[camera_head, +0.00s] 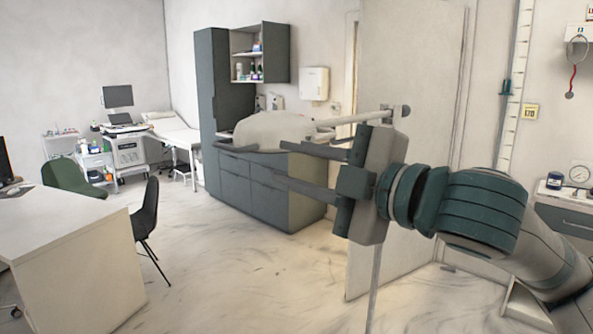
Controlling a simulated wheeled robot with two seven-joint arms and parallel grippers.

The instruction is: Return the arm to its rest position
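My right arm comes in from the lower right. Its gripper (280,163) points left in the middle of the view, with its two dark fingers spread apart. Nothing shows between the fingertips. The arm is raised and stretched out in front of me. My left arm and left gripper are not in view.
A large pale rounded head on a horizontal bar (365,117) shows behind my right gripper; contact is unclear. A dark cabinet (240,185) stands beyond. A white desk (75,255) and dark chair (147,215) stand left. The middle floor (240,275) is clear.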

